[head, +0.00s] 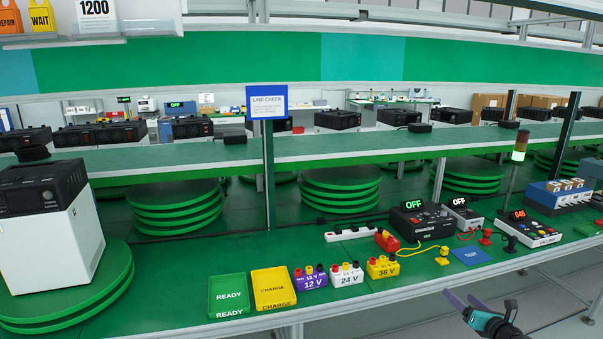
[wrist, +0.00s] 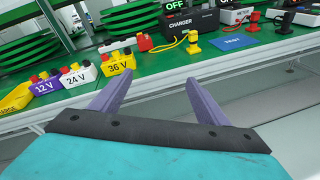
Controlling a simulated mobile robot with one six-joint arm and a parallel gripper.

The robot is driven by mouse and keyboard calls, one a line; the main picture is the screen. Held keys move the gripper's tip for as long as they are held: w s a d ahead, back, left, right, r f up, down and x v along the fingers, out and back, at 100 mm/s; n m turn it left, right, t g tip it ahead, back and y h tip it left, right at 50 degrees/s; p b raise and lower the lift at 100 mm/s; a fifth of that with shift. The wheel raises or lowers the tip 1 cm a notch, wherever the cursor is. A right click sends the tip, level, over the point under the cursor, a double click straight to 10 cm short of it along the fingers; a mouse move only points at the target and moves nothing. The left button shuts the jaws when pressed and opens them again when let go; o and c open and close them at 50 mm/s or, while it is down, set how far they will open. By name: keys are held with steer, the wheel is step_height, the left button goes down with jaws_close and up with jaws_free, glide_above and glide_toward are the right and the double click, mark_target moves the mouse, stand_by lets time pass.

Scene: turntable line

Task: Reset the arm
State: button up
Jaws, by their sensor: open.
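My gripper (head: 466,302) shows at the lower right of the head view, in front of the bench's front edge. In the wrist view its two purple fingers (wrist: 150,97) are spread apart with nothing between them. The fingers point toward the green bench (head: 388,265) and its front rail. The gripper touches nothing that I can see.
On the bench stand a green READY tray (head: 228,312), a yellow CHARGE tray (head: 273,303), 12 V (head: 311,282), 24 V (head: 347,278) and 36 V (head: 383,270) blocks, a charger (head: 423,222) and a blue TEST pad (head: 471,257). The floor in front (head: 560,295) is clear.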

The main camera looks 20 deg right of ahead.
steer(key=w+a+f+m+g+h, duration=0.2)
steer(key=w+a+f+m, duration=0.2)
steer(key=f+m, duration=0.25)
steer(key=w+a+f+m+g+h, duration=0.1)
steer(key=w+a+f+m+h, duration=0.3)
steer(key=m, duration=0.3)
steer(key=s+a+f+m+g+y, duration=0.2)
steer(key=s+a+f+m+g, duration=0.15)
steer(key=a+f, duration=0.5)
steer(key=s+a+f+m+g+y, duration=0.1)
steer(key=s+a+f+m+g, duration=0.15)
steer(key=a+f+m, duration=0.45)
steer(key=s+a+f+m+g+y, duration=0.1)
steer(key=s+a+f+g+y, duration=0.15)
steer(key=s+a+f, duration=0.55)
steer(key=s+a+f+m+g+y, duration=0.15)
steer(key=s+a+f+g, duration=0.3)
steer(key=a, duration=0.65)
steer(key=s+a+f+m+g+y, duration=0.1)
steer(key=s+a+g, duration=0.4)
steer(key=s+a, duration=0.7)
steer(key=s+m+y, duration=0.1)
steer(key=s+m, duration=0.1)
steer(key=s, duration=0.1)
steer(key=shift+a+f, duration=0.15)
steer(key=shift+a, duration=0.25)
steer(key=shift+w, duration=0.15)
